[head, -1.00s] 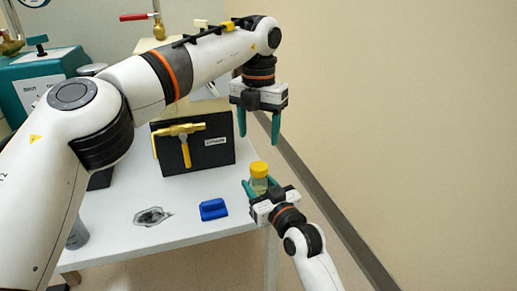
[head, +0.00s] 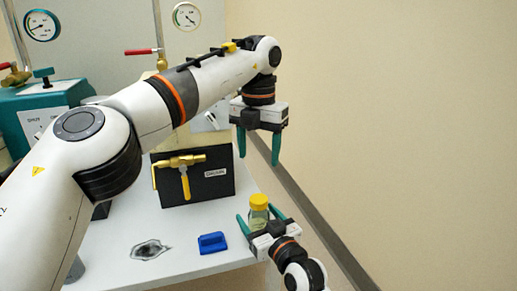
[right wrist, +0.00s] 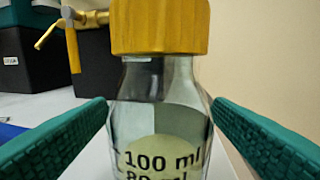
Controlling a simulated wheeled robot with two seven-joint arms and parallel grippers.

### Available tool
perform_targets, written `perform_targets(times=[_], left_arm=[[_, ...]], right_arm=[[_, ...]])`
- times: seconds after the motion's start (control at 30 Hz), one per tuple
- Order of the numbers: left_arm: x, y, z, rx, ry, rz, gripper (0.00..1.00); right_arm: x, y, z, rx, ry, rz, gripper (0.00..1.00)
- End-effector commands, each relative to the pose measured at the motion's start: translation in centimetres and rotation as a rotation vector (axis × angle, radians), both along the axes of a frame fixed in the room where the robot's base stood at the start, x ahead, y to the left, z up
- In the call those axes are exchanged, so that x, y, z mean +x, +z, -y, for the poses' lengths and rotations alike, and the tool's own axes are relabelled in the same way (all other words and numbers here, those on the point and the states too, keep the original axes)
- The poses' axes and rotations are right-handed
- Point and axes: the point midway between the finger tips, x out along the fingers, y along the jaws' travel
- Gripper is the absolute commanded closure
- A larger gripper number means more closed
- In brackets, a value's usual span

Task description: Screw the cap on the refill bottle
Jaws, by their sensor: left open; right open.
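The refill bottle (head: 259,219) is clear glass and stands upright at the table's right edge. Its yellow cap (head: 259,200) sits on the neck; how tightly it is screwed cannot be told. In the right wrist view the bottle (right wrist: 158,115) fills the middle, with the ribbed cap (right wrist: 158,25) above it. My right gripper (head: 259,213) is open, one green finger on each side of the bottle, with the left finger close to the glass. My left gripper (head: 259,158) is open and empty, pointing down above the cap with a clear gap.
The wall is on the right.

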Motion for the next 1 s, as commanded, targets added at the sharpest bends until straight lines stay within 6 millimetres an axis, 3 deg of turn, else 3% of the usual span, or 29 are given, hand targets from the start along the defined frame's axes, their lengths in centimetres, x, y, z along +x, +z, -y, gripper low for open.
perform_targets(times=[0.17,0.6,0.8,1.0], left_arm=[[0.0,0.8,0.0,0.0,0.0,0.0,0.37],[0.0,3.5,0.0,0.0,0.0,0.0,0.37],[0.0,3.8,0.0,0.0,0.0,0.0,0.37],[0.0,3.7,0.0,0.0,0.0,0.0,0.37]], right_arm=[[-1.4,0.1,0.8,-0.001,-0.001,-0.002,0.25],[-9.1,0.1,4.8,-0.002,0.0,-0.004,0.25],[-10.5,0.0,5.6,-0.001,0.0,-0.002,0.25],[-10.6,0.0,5.6,0.0,0.0,-0.001,0.25]])
